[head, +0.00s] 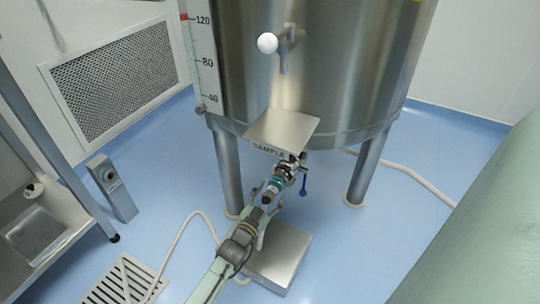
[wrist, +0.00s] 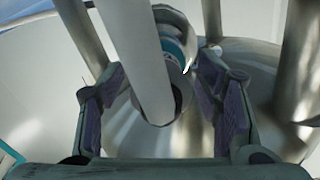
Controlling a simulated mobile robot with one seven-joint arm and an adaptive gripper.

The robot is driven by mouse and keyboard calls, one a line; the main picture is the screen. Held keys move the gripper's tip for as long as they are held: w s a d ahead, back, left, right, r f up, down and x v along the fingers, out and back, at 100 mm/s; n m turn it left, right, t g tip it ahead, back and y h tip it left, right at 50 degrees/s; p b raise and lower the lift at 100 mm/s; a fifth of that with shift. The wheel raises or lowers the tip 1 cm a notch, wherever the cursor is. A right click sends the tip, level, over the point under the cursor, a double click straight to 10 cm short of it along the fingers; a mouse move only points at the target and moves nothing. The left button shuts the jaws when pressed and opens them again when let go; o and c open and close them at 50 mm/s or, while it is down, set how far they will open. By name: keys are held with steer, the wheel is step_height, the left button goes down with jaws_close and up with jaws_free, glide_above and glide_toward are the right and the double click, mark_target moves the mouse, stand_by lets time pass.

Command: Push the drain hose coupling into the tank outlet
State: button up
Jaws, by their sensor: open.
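The steel tank (head: 320,75) stands on legs, and its outlet (head: 291,168) with a blue handle (head: 303,186) sits low at its front, under the SAMPLE shelf. The teal coupling (head: 276,184) is in line with the outlet and appears to meet it; how deep it sits cannot be told. My gripper (head: 267,197) is just below the coupling. In the wrist view my gripper (wrist: 162,64) is open, with its fingers on either side of a grey collar (wrist: 176,82) and teal ring (wrist: 172,46). The white hose (wrist: 137,50) crosses in front and hides part of them.
The SAMPLE shelf (head: 283,128) overhangs the outlet. Tank legs (head: 226,170) stand on both sides. A steel box (head: 280,262) lies beneath my arm. A white hose (head: 184,232) runs over the floor to a drain grate (head: 125,280). A green rounded body (head: 480,235) fills the right.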

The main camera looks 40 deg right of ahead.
steer(key=shift+a, duration=0.1)
steer(key=v, duration=1.1)
steer(key=shift+s+a, duration=0.2)
steer(key=shift+a, duration=0.15)
